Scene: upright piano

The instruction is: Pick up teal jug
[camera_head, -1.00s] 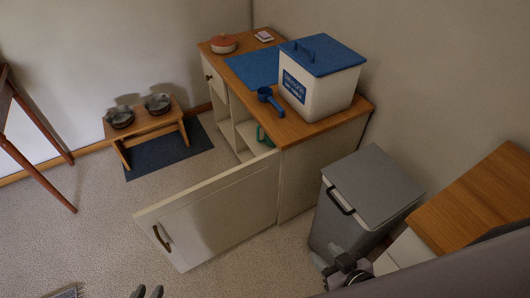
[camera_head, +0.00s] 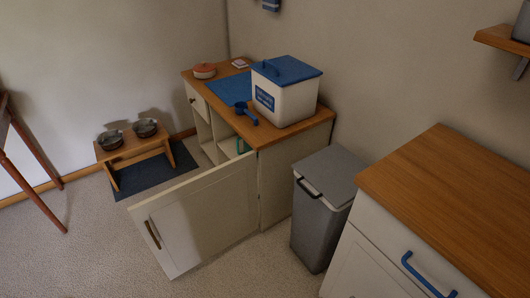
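The teal jug (camera_head: 240,146) stands inside the low cabinet, on a shelf behind the open door. Only a small teal part of it shows; the cabinet's wooden top and the door hide the rest. The cabinet door (camera_head: 196,222) is swung wide open toward the front, with a dark handle. Neither of my grippers is in view.
A white bin with blue lid (camera_head: 285,92), a blue scoop (camera_head: 245,113) and a red-lidded pot (camera_head: 204,71) are on the cabinet. A grey trash bin (camera_head: 321,212) and a wooden-topped counter (camera_head: 450,200) stand right. Carpet is clear at front left.

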